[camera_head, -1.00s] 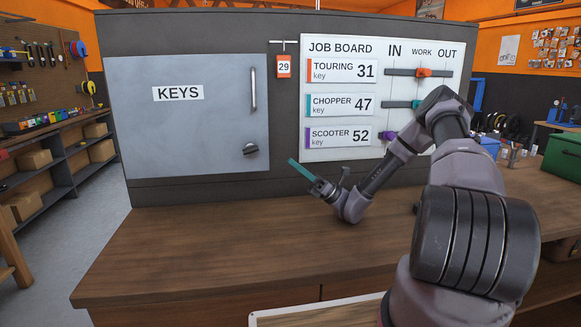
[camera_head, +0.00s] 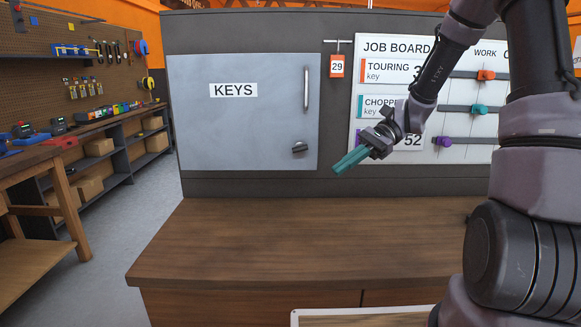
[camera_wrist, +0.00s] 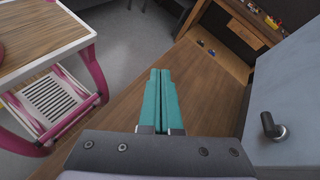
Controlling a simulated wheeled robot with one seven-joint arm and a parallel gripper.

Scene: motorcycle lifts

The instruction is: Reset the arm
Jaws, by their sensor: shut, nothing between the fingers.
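My gripper (camera_head: 352,160) is in front of the board panel in the head view, above the wooden counter. Its teal fingers point down and to the left, and the arm reaches in from the right. In the wrist view the two teal fingers (camera_wrist: 159,98) lie side by side, shut, with nothing between them. The fingers are apart from the counter and the cabinet.
A grey KEYS cabinet (camera_head: 240,130), door shut, is left of my gripper; its dark knob (camera_wrist: 273,127) shows in the wrist view. The job board (camera_head: 440,160) is partly hidden by my arm. The wooden counter (camera_head: 290,240) is clear.

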